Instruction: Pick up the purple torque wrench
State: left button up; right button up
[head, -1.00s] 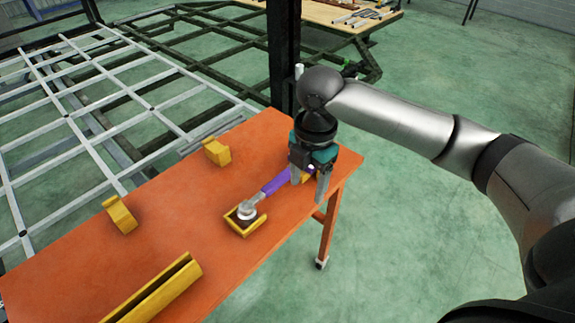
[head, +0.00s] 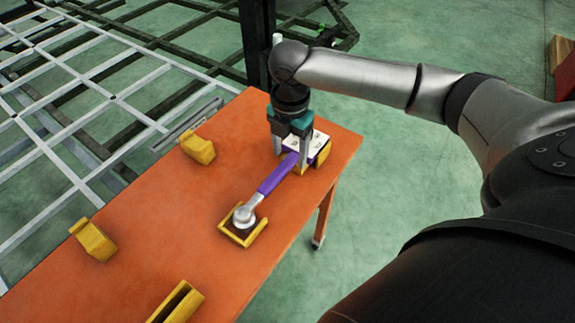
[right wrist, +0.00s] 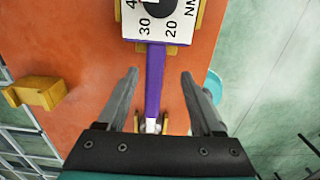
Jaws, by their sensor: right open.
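The purple torque wrench (head: 277,176) lies on the orange table (head: 180,214). Its silver head (head: 243,214) rests in a yellow holder (head: 223,229), and its white dial end sits at a second yellow holder near the table's far right edge. My right gripper (head: 291,150) points down at the wrench by the dial end, open. In the right wrist view the purple handle (right wrist: 154,85) runs between the two open fingers (right wrist: 158,82), with clear gaps on both sides. The dial with numbers (right wrist: 157,20) shows ahead of the fingers. My left gripper is not in view.
Yellow brackets (head: 198,149) and (head: 94,240) stand along the table's left side. A long yellow channel piece (head: 177,303) lies at the near edge. A dark post (head: 257,45) rises behind the table. A white metal frame (head: 75,125) lies beyond it at the left.

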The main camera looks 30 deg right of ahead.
aim_at(286, 162)
jog(key=shift+f, duration=0.85)
jog(key=f, duration=0.1)
jog(key=f+b, duration=0.2)
jog(key=shift+w+a+f, duration=0.25)
jog(key=shift+a+f, duration=0.05)
jog(key=shift+f, duration=0.45)
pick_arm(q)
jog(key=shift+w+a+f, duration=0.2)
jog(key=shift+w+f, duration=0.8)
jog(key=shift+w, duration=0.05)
pick_arm(e)
jog(key=shift+c, duration=0.2)
jog(key=shift+c, duration=0.7)
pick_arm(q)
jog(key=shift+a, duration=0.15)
pick_arm(e)
grip_shut()
jog(key=shift+w+r, duration=0.1)
